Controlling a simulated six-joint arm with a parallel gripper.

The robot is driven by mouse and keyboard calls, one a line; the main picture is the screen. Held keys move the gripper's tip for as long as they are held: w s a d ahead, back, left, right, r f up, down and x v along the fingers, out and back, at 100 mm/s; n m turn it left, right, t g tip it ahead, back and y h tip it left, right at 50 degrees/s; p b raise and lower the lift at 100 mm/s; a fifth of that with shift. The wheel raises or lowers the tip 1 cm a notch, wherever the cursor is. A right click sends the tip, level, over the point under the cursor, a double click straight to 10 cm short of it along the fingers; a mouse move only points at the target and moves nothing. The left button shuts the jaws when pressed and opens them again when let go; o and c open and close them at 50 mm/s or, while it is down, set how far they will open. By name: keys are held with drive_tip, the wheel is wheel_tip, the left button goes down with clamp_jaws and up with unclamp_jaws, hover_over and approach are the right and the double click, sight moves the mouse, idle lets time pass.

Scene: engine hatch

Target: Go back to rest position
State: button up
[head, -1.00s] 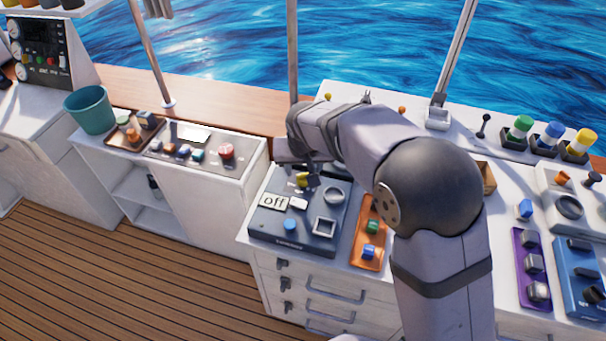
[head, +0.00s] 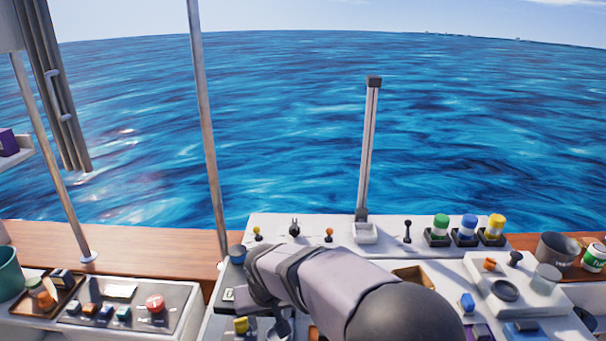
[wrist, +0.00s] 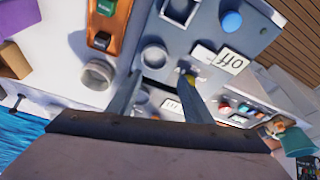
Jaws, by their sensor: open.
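My gripper (wrist: 160,82) is open in the wrist view, with its two fingers apart and nothing seen held between them. It hangs over the grey-blue control panel (wrist: 190,40), which has a blue button, a square frame, a yellow switch (wrist: 187,78) and a white "off" label (wrist: 232,61). In the head view my arm's wrist covers much of this panel and the fingertips are hidden. The yellow switch (head: 240,325) shows at the lower edge there. I cannot tell whether the fingers touch anything.
An orange panel (wrist: 108,25) and a grey cup (wrist: 98,74) are beside the grey-blue panel. A post (head: 368,150) and several colored knobs (head: 469,225) stand along the back of the white console. A red button (head: 155,303) is on the left panel. Open water is beyond.

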drive_tip(key=s+d+f+m+g+h, duration=0.1)
drive_tip(key=s+d, duration=0.3)
drive_tip(key=d, duration=0.4)
drive_tip(key=s+d+m+g, duration=0.1)
drive_tip(key=s+d, duration=0.2)
drive_tip(key=d, duration=0.4)
drive_tip(key=s+d+f+g, duration=0.1)
drive_tip(key=s+d, duration=0.3)
drive_tip(key=s, duration=0.3)
drive_tip(key=s+d+f+m, duration=0.1)
drive_tip(key=s+d+f, duration=0.1)
drive_tip(key=s+d, duration=0.3)
drive_tip(key=shift+s+d+f+g, duration=0.2)
drive_tip(key=shift+s+g, duration=0.2)
drive_tip(key=shift+s, duration=0.5)
drive_tip(key=shift+a, duration=0.1)
